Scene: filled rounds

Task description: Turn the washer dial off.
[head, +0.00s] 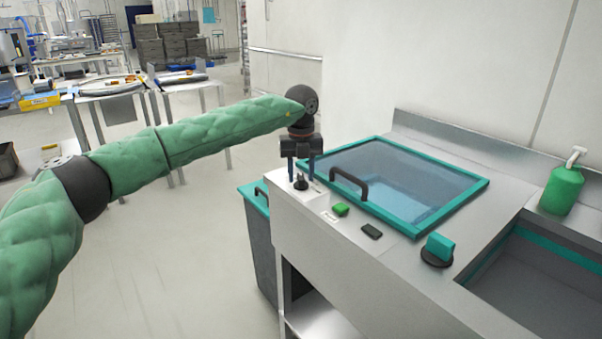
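A small black dial (301,184) sits on the pale front strip of the washer (287,197), at its left end. My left gripper (302,176) points down just above the dial. Its two dark blue fingers are apart, one to each side of the dial as seen from here. I cannot tell whether they touch it, and I see nothing held between them. The mark of the dial's setting is too small to read. My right gripper is not in view.
Right of the dial are a green button (340,209), a dark button (371,231) and a teal knob (439,249) on a black base. Behind is a teal-framed glass lid (400,178) with a black handle (349,184). A green soap bottle (562,188) stands by the sink (540,285).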

